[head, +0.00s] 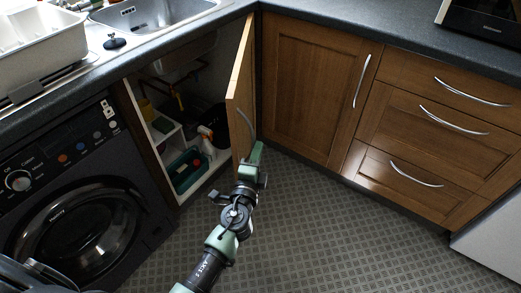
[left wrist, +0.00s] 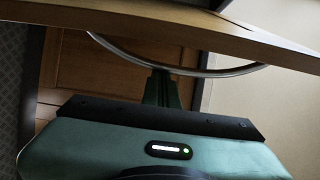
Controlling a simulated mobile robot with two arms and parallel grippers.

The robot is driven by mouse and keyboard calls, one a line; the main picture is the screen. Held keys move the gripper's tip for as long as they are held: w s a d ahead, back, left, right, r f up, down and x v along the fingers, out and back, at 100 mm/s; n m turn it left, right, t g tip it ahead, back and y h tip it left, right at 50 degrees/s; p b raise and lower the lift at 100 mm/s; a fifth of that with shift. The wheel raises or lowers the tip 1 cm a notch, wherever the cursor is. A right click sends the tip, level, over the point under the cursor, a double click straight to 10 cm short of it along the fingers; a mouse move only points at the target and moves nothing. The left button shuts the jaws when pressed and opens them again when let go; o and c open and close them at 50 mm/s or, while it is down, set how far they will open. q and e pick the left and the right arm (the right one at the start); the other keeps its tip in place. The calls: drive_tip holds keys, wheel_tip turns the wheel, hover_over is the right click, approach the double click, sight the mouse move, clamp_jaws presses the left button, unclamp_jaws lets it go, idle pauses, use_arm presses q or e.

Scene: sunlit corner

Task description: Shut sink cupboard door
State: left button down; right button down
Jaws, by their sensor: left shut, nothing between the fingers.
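The sink cupboard door (head: 241,90) stands wide open and is seen nearly edge-on in the head view. Its curved metal handle (head: 246,123) also shows in the left wrist view (left wrist: 225,72). My left gripper (head: 257,148) is shut and empty, at the lower end of the handle in the head view. In the left wrist view its fingers (left wrist: 161,85) reach up to the handle bar, close to it; I cannot tell whether they touch. The open sink cupboard (head: 165,125) shows a shelf and several bottles inside. My right gripper is not in view.
A black washing machine (head: 75,195) stands left of the cupboard. A closed corner cupboard (head: 310,90) and a drawer unit (head: 430,130) stand to the right. The sink (head: 150,14) is above. The patterned floor (head: 320,230) is clear.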

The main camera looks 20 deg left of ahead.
sight(236, 155)
use_arm(q)
drive_tip(key=shift+a, duration=0.1)
